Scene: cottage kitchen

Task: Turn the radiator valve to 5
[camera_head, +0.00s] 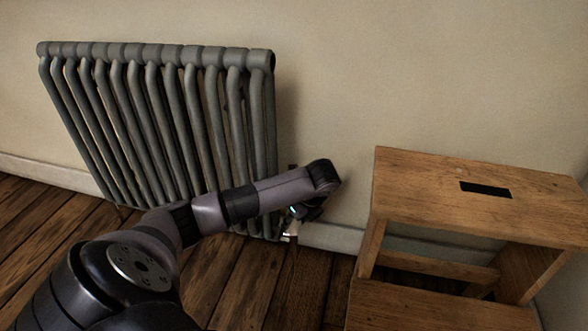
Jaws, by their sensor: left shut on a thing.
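The grey column radiator (205,110) stands against the wall at the left and centre. The radiator valve (291,236) is a small pale piece low at the radiator's right end, partly hidden by my gripper. My left arm reaches in from the lower left across the radiator's lower part. My left gripper (296,219) is at the valve, shut on it and angled down. The fingers are small and dark here, and any numbers on the valve cannot be read. My right gripper is not in view.
A wooden step stool (430,175) with a dark slot in its top stands to the right of the valve. A white baseboard (335,238) runs along the wall. Some plank floor (310,285) is clear between my arm and the stool.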

